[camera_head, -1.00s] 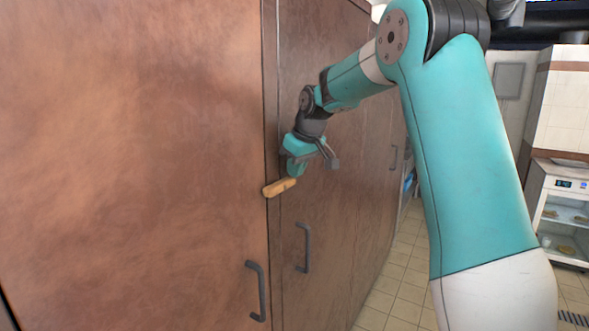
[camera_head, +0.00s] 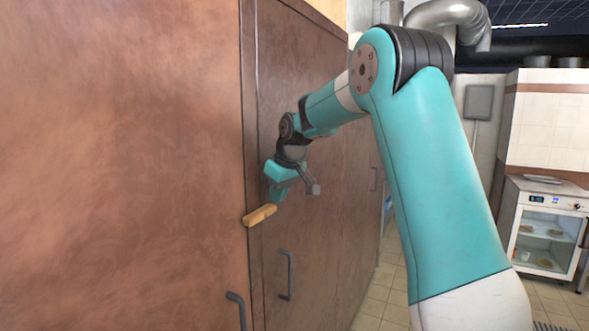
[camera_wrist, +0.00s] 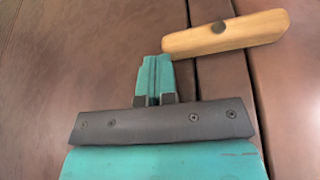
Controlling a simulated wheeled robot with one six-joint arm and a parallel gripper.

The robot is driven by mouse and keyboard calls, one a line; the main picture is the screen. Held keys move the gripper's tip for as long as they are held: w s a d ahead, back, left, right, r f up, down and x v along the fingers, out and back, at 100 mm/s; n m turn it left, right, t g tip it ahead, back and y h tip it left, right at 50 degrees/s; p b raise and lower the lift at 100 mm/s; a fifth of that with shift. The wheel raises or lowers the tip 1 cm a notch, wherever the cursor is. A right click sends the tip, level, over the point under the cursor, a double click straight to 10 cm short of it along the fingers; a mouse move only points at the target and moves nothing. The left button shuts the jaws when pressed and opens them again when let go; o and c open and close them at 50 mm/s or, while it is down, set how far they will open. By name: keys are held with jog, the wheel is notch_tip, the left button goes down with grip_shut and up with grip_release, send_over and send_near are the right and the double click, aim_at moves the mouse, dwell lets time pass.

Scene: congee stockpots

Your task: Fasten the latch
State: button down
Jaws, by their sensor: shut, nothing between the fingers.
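The latch (camera_head: 259,215) is a short wooden bar lying across the seam between two brown cabinet doors. My gripper (camera_head: 277,196) is just above the latch in the head view. In the wrist view my gripper (camera_wrist: 154,62) is shut and empty, its teal fingertips close beside the latch's left end. I cannot tell whether they touch it.
The left door (camera_head: 120,170) and right door (camera_head: 310,220) look closed, with dark handles (camera_head: 287,275) and (camera_head: 237,309) below the latch. A white glass-fronted appliance (camera_head: 548,235) stands at the far right. Tiled floor (camera_head: 378,290) is open right of the cabinet.

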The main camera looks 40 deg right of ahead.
jog(key=d+r, duration=0.8)
jog(key=shift+s+d+b, duration=0.3)
jog(key=shift+s+d, duration=0.05)
jog(key=s+a+f+n+g+y+b, duration=0.15)
jog(key=s+a+f, duration=0.25)
jog(key=a, duration=0.8)
jog(key=s+a+f+n+y+b, duration=0.1)
jog(key=s+a+f+b, duration=0.2)
jog(key=a, duration=0.9)
jog(key=s+a+f+n+g+b, duration=0.1)
jog(key=s+a+f, duration=0.3)
jog(key=s, duration=0.4)
jog(key=s+a+f+g+y+b, duration=0.1)
jog(key=s+a+f, duration=0.3)
jog(key=s+a, duration=0.2)
jog(key=s+a+f+n+g+b, duration=0.1)
jog(key=s+a+f, duration=0.4)
jog(key=s, duration=0.6)
jog(key=shift+a+n+b, duration=0.15)
jog(key=shift+n+b, duration=0.2)
jog(key=shift+b, duration=0.15)
